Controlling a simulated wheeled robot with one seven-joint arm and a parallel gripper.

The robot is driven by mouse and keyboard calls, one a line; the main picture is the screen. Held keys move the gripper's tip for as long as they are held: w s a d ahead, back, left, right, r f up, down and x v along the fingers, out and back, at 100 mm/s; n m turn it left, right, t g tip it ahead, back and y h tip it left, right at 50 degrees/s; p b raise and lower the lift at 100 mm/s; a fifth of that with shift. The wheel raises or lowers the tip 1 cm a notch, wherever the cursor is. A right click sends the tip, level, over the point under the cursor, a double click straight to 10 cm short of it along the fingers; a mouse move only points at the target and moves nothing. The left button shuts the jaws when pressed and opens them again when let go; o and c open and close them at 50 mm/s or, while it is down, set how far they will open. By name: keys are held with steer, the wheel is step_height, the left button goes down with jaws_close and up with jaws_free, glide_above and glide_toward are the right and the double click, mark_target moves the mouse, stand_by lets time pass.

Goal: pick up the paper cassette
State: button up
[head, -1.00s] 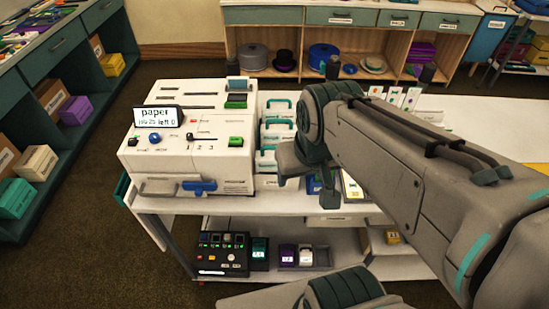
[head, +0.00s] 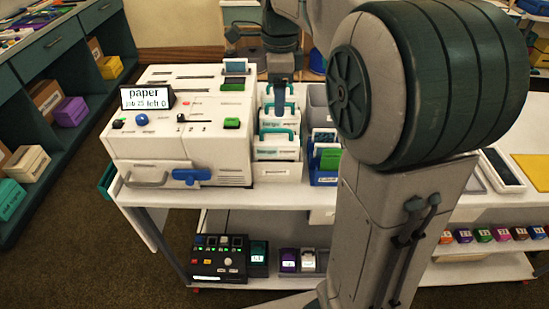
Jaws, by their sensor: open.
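A row of white cassettes with teal handles stands on the white table, right of the white printing machine. The front cassette (head: 276,172) and the one behind it (head: 279,145) show most clearly; others are farther back, partly hidden by my gripper. Their labels are too small to read surely, so I cannot tell which is the paper cassette. My gripper (head: 284,110) points down over the rear part of the row, close to a teal handle. It is open. I cannot tell whether that handle is between the fingers.
The white machine (head: 178,148) stands close on the left; its display (head: 147,97) reads "paper". A blue bin (head: 324,177) stands right of the cassettes. My arm hides much of the table's right side. A black control box (head: 218,258) is on the lower shelf.

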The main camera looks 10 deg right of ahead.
mark_target(276, 140)
steer(key=shift+w+f+m, duration=0.2)
steer(key=shift+m, duration=0.1)
steer(key=shift+f, duration=0.35)
steer(key=f, duration=1.2)
steer(key=shift+s+a+f+b, duration=0.1)
steer(key=shift+a+f+b, duration=0.1)
steer(key=shift+f+b, duration=0.2)
jaws_close()
